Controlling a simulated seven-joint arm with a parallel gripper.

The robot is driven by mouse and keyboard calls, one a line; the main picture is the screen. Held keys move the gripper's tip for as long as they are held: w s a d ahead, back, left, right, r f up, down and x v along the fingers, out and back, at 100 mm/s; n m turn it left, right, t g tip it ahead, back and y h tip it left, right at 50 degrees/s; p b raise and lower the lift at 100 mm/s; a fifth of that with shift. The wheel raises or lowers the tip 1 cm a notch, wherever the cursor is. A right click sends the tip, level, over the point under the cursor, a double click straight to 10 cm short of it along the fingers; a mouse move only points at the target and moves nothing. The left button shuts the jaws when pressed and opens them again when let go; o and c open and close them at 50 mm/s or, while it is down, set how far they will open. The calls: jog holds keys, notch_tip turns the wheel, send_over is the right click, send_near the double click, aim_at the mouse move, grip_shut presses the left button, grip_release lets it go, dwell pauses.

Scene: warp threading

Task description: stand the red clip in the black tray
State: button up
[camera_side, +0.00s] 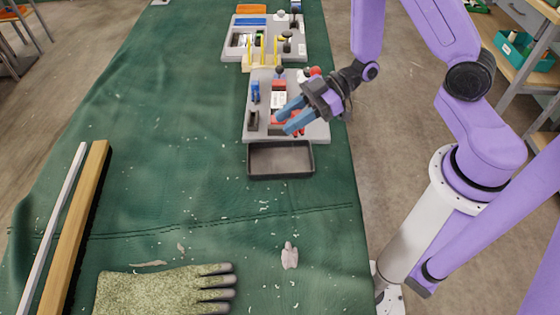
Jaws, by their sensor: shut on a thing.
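The black tray (281,174) lies empty on the green cloth, just in front of the near grey board. My gripper (284,121) reaches in from the right, with its blue fingers over the front part of that board, behind the tray. The fingers are shut on a small red piece, which looks like the red clip (291,117). The fingers hide much of it, so its tilt and whether it touches the board cannot be told.
Another board (230,53) stands farther back. The cloth left of the tray is clear.

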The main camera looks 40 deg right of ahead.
send_over(289, 164)
jog(key=shift+f, duration=5.2)
jog(key=shift+f, duration=0.15)
jog(key=o, duration=1)
